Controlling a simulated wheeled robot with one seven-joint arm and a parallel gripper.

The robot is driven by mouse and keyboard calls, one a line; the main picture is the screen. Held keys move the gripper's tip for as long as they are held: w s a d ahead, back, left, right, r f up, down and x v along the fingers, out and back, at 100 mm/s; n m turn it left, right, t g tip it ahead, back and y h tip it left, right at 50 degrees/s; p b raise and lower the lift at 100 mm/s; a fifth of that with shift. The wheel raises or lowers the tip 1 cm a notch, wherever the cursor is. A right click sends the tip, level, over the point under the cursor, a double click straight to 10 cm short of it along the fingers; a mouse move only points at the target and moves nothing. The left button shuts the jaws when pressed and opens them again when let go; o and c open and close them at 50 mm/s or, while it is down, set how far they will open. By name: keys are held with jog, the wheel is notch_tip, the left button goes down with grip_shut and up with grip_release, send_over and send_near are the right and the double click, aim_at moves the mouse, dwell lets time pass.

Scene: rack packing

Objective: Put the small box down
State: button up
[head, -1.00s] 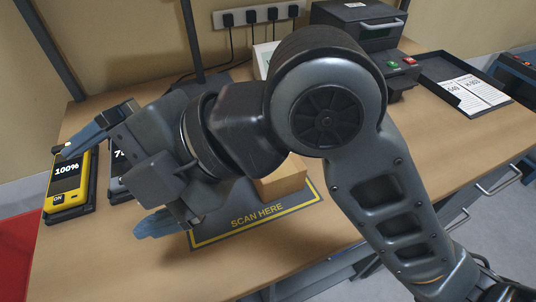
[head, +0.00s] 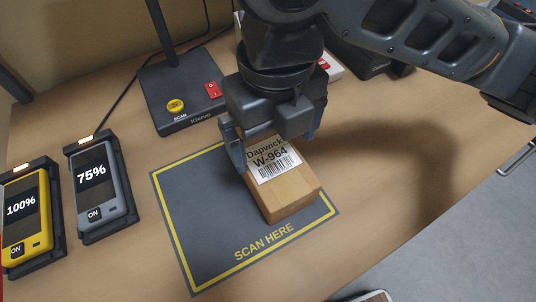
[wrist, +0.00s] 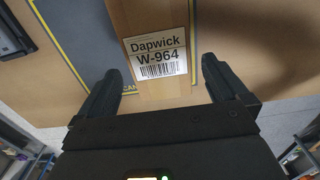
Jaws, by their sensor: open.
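The small box (head: 292,194) is brown cardboard with a white label reading Dapwick W-964. In the head view it rests on the right part of the dark scan mat (head: 195,222), which has a yellow border and the words SCAN HERE. My gripper (head: 262,150) is over the far end of the box, pointing down, with a finger beside its left side. In the wrist view the box (wrist: 150,22) extends between and beyond the two open fingers of my gripper (wrist: 161,85), with gaps on both sides. The box's far end is partly hidden by my gripper.
A scanner stand (head: 185,113) with a yellow button and a red switch is behind the mat. A yellow handheld device (head: 28,215) and a grey one (head: 100,190) sit in docks at left. The bench (head: 395,190) right of the mat is clear.

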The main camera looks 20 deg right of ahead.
aim_at(270, 157)
jog(key=f, duration=0.6)
jog(key=shift+w+a, duration=0.1)
jog(key=shift+w, duration=0.1)
jog(key=shift+r, duration=0.1)
jog(key=c, duration=0.9)
